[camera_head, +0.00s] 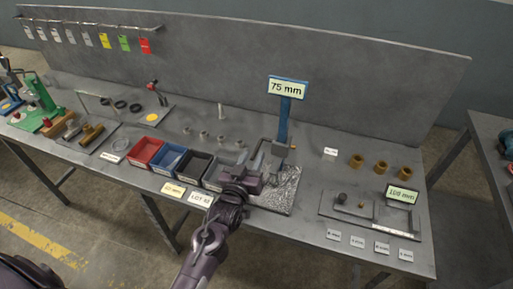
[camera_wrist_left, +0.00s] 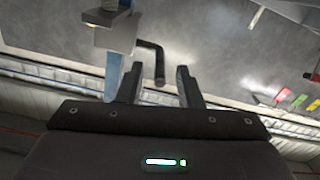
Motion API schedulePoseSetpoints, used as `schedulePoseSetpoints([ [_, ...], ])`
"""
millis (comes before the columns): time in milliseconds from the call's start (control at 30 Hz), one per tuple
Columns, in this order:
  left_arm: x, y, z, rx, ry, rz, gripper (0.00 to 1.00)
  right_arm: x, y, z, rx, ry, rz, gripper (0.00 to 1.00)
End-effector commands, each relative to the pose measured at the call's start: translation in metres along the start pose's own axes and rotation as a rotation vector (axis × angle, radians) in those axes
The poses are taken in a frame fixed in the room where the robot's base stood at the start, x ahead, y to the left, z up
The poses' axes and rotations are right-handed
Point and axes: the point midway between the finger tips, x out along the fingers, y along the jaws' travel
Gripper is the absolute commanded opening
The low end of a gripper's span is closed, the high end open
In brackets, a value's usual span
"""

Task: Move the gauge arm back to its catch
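The gauge stand is a blue post (camera_head: 284,125) with a green-lit "75 mm" display (camera_head: 287,89), behind a speckled plate (camera_head: 285,192). My left gripper (camera_head: 262,158) is in front of the post, over the plate's left part, fingers pointing towards the back. In the left wrist view the left gripper (camera_wrist_left: 158,85) has its two fingers apart. A dark, bent bar (camera_wrist_left: 158,65), apparently the gauge arm, hangs beside the blue post (camera_wrist_left: 114,70), its lower end in line with the finger gap. I cannot tell whether a finger touches it. The catch cannot be made out.
Red (camera_head: 145,152), blue (camera_head: 168,159) and black (camera_head: 193,165) bins stand left of the gripper. A tray (camera_head: 330,207) with a "150 mm"-like display (camera_head: 402,194) and several brass rings (camera_head: 382,167) are on the right. A tall grey panel (camera_head: 220,60) closes the back.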

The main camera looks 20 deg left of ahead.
Motion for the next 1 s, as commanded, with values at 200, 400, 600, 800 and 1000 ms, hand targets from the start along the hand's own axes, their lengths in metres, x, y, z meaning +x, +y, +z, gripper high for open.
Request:
schedulePoseSetpoints([
  [200, 0.031, 0.000, -0.001, 0.000, 0.000, 0.000, 0.33, -0.007, -0.001, -0.001, 0.000, 0.000, -0.001, 0.36],
  [400, 0.041, 0.000, 0.000, 0.000, -0.002, 0.000, 0.33, -0.008, -0.001, -0.001, -0.001, 0.000, -0.001, 0.36],
  [600, 0.041, 0.000, 0.000, 0.000, -0.002, 0.000, 0.33, -0.008, -0.001, -0.001, -0.001, 0.000, -0.001, 0.36],
  [800, 0.041, 0.000, 0.000, 0.000, -0.002, 0.000, 0.08, -0.008, -0.001, -0.001, -0.001, 0.000, -0.001, 0.36],
  [1000, 0.041, 0.000, 0.000, 0.000, -0.002, 0.000, 0.00, -0.008, -0.001, -0.001, -0.001, 0.000, -0.001, 0.36],
])
